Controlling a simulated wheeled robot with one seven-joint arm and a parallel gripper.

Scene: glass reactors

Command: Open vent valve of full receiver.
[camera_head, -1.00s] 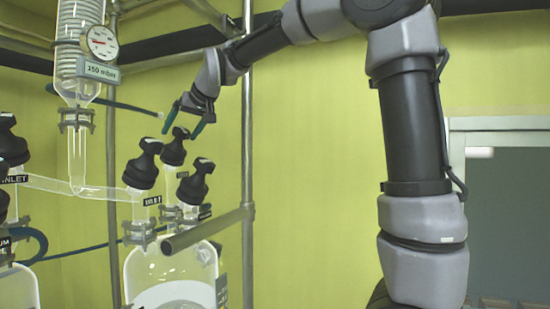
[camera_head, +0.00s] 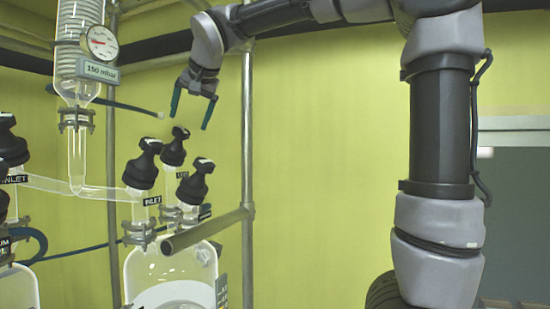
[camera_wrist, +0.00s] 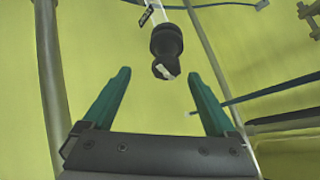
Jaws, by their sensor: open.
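The right glass receiver (camera_head: 150,262) carries three black valve knobs on its necks. The front-left knob (camera_head: 143,165) is over a label reading INLET. The back knob (camera_head: 174,150) and the right knob (camera_head: 194,183) have small labels I cannot read in the head view. My gripper (camera_head: 191,118) is open and empty, above the back knob and apart from it. In the wrist view, the gripper (camera_wrist: 158,73) has its two green fingers spread, and a black knob (camera_wrist: 166,42) with a white mark lies beyond the fingertips.
A coiled glass condenser (camera_head: 80,45) and a pressure gauge (camera_head: 102,41) stand at upper left. A horizontal metal bar (camera_head: 208,230) crosses in front of the right receiver, and a vertical pole (camera_head: 247,150) stands to its right. Another black knob (camera_head: 10,145) is at the left edge.

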